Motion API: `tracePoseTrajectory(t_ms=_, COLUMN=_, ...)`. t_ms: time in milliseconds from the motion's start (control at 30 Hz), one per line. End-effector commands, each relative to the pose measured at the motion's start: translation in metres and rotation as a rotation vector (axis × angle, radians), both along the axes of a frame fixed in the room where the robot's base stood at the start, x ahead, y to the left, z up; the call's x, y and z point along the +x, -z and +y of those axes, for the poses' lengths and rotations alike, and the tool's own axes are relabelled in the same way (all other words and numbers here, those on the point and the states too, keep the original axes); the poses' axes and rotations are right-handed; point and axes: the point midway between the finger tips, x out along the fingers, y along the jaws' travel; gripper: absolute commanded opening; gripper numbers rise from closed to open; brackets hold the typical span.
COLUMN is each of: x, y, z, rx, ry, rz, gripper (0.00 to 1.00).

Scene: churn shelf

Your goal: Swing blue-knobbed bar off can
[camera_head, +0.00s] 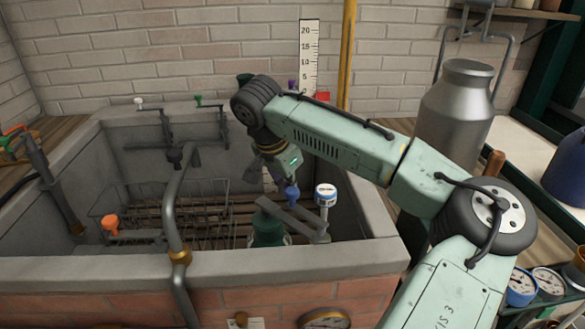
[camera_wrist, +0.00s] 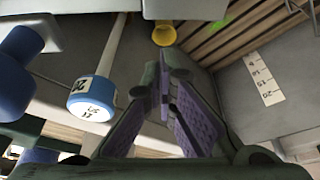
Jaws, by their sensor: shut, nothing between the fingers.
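A grey flat bar (camera_head: 290,217) with a blue knob (camera_head: 291,194) lies across the top of a dark green can (camera_head: 267,232) inside the stone trough. In the wrist view a blue rounded shape (camera_wrist: 14,80), which looks like the knob, is at the left edge. My gripper (camera_wrist: 163,82) is shut and empty, its purple-padded fingers together, to the right of that blue shape and apart from it. In the head view my wrist hangs over the trough just above the knob; the fingertips are hard to make out there. Whether they touch the bar cannot be told.
A white post with a blue-and-white dial cap (camera_head: 326,192) stands right of the bar; the cap also shows in the wrist view (camera_wrist: 92,97). A wire rack (camera_head: 190,205), an orange knob (camera_head: 111,222) and a curved pipe (camera_head: 172,205) are left. A metal churn (camera_head: 455,115) stands behind right.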

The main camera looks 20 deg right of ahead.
Motion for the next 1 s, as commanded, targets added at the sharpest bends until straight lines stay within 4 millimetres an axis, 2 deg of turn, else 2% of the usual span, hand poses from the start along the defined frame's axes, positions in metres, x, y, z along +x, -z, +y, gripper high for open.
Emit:
tracePoseTrajectory(t_ms=233, x=-0.010, y=0.000, z=0.017, rx=-0.001, ry=0.003, rz=0.002, gripper=0.00)
tracePoseTrajectory(t_ms=1000, x=-0.012, y=0.001, z=0.027, rx=0.002, ry=-0.060, rz=0.002, gripper=0.00)
